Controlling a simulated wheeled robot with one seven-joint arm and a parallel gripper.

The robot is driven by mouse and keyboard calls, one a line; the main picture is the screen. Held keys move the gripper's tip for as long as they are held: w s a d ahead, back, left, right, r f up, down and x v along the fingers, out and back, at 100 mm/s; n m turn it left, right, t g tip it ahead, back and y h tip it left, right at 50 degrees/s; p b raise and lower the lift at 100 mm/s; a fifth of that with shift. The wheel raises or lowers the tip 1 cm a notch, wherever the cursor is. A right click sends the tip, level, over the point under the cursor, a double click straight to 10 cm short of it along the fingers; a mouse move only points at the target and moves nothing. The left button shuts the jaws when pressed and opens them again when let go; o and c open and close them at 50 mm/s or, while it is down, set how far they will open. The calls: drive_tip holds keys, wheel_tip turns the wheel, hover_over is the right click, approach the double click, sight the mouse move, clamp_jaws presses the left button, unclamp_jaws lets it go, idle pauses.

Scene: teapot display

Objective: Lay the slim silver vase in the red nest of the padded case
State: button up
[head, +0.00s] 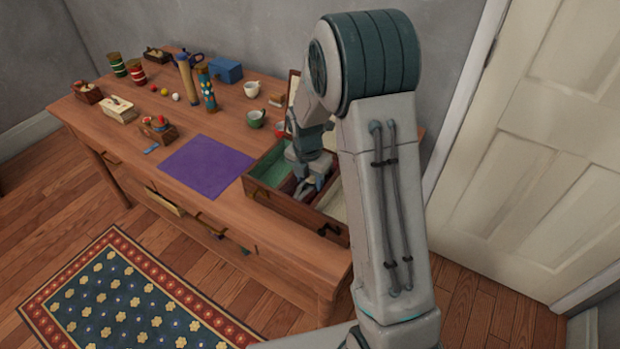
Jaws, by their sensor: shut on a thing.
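The padded case (262,193) is an open wooden box at the right front of the desk, its lid standing up behind. A green-lined compartment (270,165) shows at its left and a pale one at its right, partly behind my arm. The middle compartment, where the red nest would lie, is mostly covered by my gripper (304,188). My gripper points down inside the case and is shut on a small grey shape, seemingly the slim silver vase. The vase's outline blends with the fingers, so I cannot tell its tilt or whether it touches the padding.
A purple mat (208,166) lies left of the case. Small wooden boxes and striped canisters occupy the far left.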

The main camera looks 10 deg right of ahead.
sight(308, 181)
drive_tip(key=o, duration=0.9)
drive_tip(key=shift+f, duration=0.1)
wheel_tip(308, 181, up, 12)
drive_tip(key=s+r+m, duration=0.2)
drive_tip(key=s+m, duration=0.6)
drive_tip(key=m, duration=0.1)
drive_tip(key=s+r+m+t, duration=0.1)
drive_tip(key=s+r+m, duration=0.1)
drive_tip(key=s+m, duration=0.5)
drive_tip(key=s+r+m+t, duration=0.1)
drive_tip(key=s+r+m, duration=0.1)
drive_tip(key=s+m, duration=0.6)
drive_tip(key=shift+s+d+r+m+y+p, duration=0.1)
drive_tip(key=shift+s+d+m+y+p, duration=0.1)
drive_tip(key=shift+m, duration=0.55)
drive_tip(key=shift+s+d+m+y+p, duration=0.1)
drive_tip(key=shift+s+m+y+p, duration=0.1)
drive_tip(key=shift+m, duration=0.55)
